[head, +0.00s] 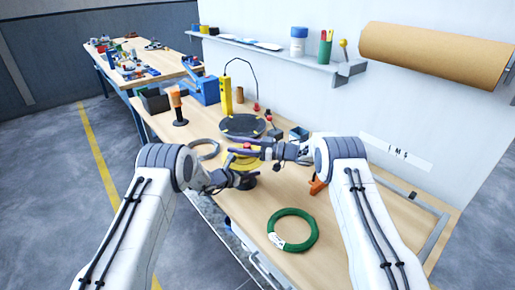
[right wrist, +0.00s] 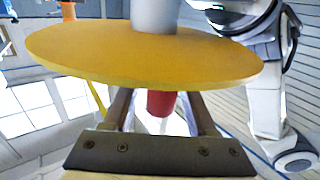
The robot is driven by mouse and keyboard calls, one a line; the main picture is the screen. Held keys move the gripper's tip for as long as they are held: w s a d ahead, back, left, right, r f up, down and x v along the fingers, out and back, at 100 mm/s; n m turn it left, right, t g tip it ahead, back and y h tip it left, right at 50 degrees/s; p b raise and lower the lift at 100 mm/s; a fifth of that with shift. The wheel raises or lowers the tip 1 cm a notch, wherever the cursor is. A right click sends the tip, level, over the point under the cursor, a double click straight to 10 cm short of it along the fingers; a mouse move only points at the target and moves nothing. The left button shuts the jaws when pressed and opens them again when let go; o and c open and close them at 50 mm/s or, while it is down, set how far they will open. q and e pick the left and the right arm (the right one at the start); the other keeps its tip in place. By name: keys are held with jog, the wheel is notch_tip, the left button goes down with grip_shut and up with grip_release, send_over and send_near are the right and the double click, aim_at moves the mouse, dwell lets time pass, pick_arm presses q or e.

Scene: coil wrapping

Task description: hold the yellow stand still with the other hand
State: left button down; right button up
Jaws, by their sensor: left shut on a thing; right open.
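The yellow stand (head: 243,164) is on the workbench between my two arms, partly covered by my grippers. In the right wrist view its yellow disc (right wrist: 140,55) shows large, with a grey post (right wrist: 155,15) on one side and a red knob (right wrist: 160,103) on the other. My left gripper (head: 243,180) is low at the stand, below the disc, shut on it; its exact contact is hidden. My right gripper (head: 246,152) is above the disc, open, with its fingers either side of the red knob.
A green coil (head: 293,230) with a white label lies on the bench front. A grey ring (head: 204,149) lies left of the stand, and a dark round plate (head: 243,126) stands behind it. An orange tool (head: 317,186) is by my right arm. A wall shelf (head: 270,50) runs behind.

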jog(key=shift+a, duration=0.1)
jog(key=m+t+h, duration=0.1)
jog(key=m+t, duration=0.1)
jog(key=t, duration=0.1)
jog(key=shift+w, duration=0.2)
jog(key=s+d+t, duration=0.1)
jog(key=s+d, duration=0.5)
jog(key=d, duration=0.5)
jog(key=w+d+f+n+g, duration=0.1)
jog(key=d+n, duration=0.7)
jog(key=n, duration=1)
jog(key=shift+w+d+f+g, duration=0.15)
jog(key=shift+w+f+g, duration=0.15)
jog(key=shift+w+f, duration=0.5)
jog(key=shift+r, duration=0.1)
